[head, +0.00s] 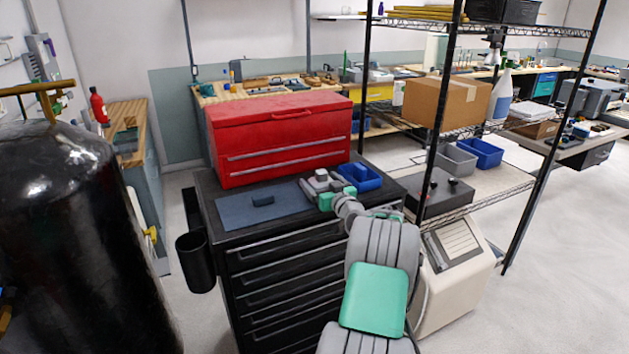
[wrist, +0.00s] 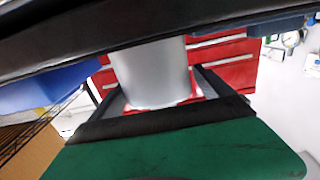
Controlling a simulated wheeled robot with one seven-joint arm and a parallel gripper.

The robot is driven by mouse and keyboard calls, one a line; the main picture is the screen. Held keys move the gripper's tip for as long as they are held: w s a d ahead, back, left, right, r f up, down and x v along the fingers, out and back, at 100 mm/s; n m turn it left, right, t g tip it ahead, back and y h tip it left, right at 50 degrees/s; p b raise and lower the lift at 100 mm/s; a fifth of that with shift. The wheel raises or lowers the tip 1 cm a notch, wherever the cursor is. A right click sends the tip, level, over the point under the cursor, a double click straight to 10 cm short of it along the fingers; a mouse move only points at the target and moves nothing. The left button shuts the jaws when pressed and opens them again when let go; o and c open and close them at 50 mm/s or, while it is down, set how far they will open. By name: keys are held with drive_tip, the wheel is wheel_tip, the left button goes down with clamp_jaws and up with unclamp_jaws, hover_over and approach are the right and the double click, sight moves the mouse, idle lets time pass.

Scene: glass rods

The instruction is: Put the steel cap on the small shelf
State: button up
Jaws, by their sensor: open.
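A pale silvery cylinder (wrist: 150,72), which looks like the steel cap, shows in the wrist view, where the scene appears upside down. It stands on the black cabinet top (wrist: 70,42), between the two fingers of my gripper (wrist: 158,88). The fingers are open; I cannot tell whether either touches it. In the head view my gripper (head: 322,182) is low over the cabinet top, between the blue-grey mat and the blue bin. The cap cannot be made out there. A small white wall shelf (head: 340,16) at the top of the head view may be the small shelf.
A red tool chest (head: 275,135) stands just behind my gripper. A blue bin (head: 360,178) is close on its right and a blue-grey mat (head: 238,212) on its left. A wire rack with a cardboard box (head: 446,104) rises at right.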

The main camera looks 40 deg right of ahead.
sight(319, 171)
drive_tip(key=b+v, duration=0.1)
drive_tip(key=v, duration=0.8)
drive_tip(key=shift+s, duration=0.2)
drive_tip(key=shift+c, duration=0.3)
drive_tip(key=w+r+p, duration=0.1)
drive_tip(key=p, duration=0.2)
drive_tip(key=w+r+p, duration=0.1)
drive_tip(key=r+p, duration=0.1)
drive_tip(key=p, duration=0.2)
drive_tip(key=w+d+r+p, duration=0.1)
drive_tip(key=p, duration=0.2)
drive_tip(key=shift+w+r, duration=0.15)
drive_tip(key=shift+r, duration=0.15)
drive_tip(key=c, duration=0.6)
drive_tip(key=shift+w+p, duration=0.35)
drive_tip(key=shift+p, duration=0.4)
drive_tip(key=shift+c, duration=0.7)
drive_tip(key=shift+w+d+f, duration=0.1)
drive_tip(key=shift+w+f, duration=0.1)
drive_tip(key=shift+w, duration=0.1)
drive_tip(key=p+x, duration=0.1)
drive_tip(key=x, duration=0.4)
drive_tip(key=f+p+x, duration=0.1)
drive_tip(key=x, duration=0.1)
drive_tip(key=shift+w+d+p, duration=0.1)
drive_tip(key=shift+w+p, duration=0.05)
drive_tip(key=shift+p, duration=0.2)
